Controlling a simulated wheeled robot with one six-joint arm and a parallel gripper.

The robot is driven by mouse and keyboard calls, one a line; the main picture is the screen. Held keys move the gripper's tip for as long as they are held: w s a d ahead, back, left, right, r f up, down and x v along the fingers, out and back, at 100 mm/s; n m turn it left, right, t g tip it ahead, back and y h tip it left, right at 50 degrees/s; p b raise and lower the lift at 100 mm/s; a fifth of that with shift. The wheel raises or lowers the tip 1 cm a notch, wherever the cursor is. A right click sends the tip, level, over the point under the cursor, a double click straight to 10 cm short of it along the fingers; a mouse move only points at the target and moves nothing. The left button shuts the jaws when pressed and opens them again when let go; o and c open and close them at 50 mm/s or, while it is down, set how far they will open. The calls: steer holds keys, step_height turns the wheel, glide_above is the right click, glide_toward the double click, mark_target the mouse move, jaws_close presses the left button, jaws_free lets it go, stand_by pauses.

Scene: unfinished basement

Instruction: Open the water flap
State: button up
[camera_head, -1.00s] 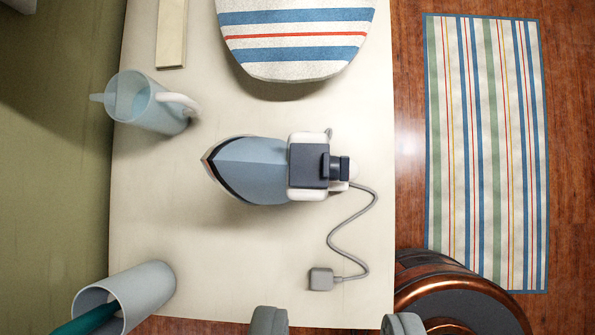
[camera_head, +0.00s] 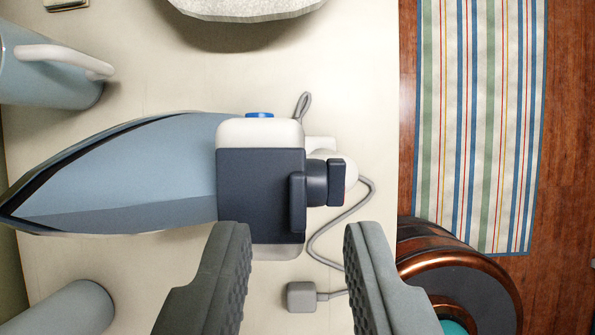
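A steam iron (camera_head: 130,185) lies on the pale table, its pointed blue-grey nose to the left. At its right end are a white body with a dark grey block (camera_head: 258,185), a dark upright tab (camera_head: 297,203), a round dark knob with a white end (camera_head: 345,175) and a small blue button (camera_head: 259,115). I cannot tell which part is the water flap. My gripper (camera_head: 296,235) is open. Its two grey fingers stand apart below the dark block in the picture, with nothing held between them.
A blue-grey jug (camera_head: 45,70) stands at the upper left and a grey cylinder (camera_head: 70,310) at the lower left. The cord ends in a grey plug (camera_head: 301,296). A copper-rimmed round object (camera_head: 450,280) is at the lower right, near a striped rug (camera_head: 480,120).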

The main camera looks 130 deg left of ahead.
steer(key=shift+x, duration=1.05)
jaws_close()
